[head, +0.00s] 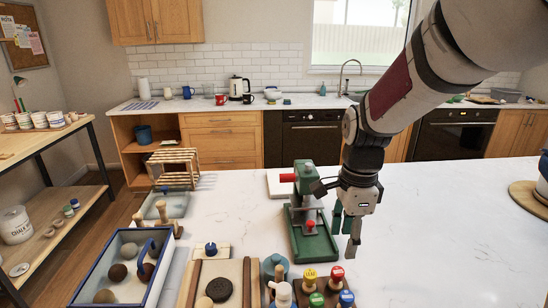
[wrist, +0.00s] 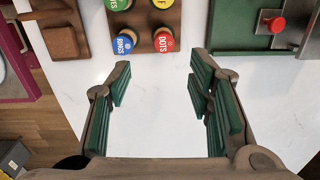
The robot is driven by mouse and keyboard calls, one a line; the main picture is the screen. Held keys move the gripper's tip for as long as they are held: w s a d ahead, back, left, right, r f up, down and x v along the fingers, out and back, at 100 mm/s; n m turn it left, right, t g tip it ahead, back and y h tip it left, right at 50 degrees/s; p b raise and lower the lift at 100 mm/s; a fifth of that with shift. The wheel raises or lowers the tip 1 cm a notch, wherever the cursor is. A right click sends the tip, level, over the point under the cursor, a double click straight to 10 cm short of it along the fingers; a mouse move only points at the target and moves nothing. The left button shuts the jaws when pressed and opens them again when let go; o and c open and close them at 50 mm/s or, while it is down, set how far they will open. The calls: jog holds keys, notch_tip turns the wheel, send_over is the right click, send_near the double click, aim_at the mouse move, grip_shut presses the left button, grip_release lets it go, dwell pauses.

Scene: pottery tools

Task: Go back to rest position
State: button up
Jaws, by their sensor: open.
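My gripper (head: 347,226) hangs at the end of my arm, pointing down, just right of a green press-like tool (head: 312,240) on the white countertop. In the wrist view, the green-padded fingers of my gripper (wrist: 165,105) are spread wide apart with nothing but bare white counter between them. Nothing is held. The gripper sits near a brown stand (head: 322,284) with several coloured round caps; the blue cap (wrist: 123,42) and red cap (wrist: 164,40) lie just beyond the fingertips in the wrist view.
A blue-rimmed tray (head: 84,300) with several balls stands at the front left, and a wooden crate (head: 173,162) is behind it. A wooden board (head: 186,290) lies beside the tray. The counter (head: 440,235) right of my gripper is clear up to a round wooden item (head: 527,194).

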jog(key=s+r+n+t, duration=0.2)
jog(key=s+r+n, duration=0.3)
jog(key=s+n, duration=0.4)
jog(key=s+r+n+t, duration=0.2)
jog(key=s+r+n, duration=0.3)
jog(key=s+n, duration=0.4)
jog(key=shift+s+r+t, duration=0.3)
jog(key=shift+r, duration=0.05)
jog(key=shift+d, duration=0.1)
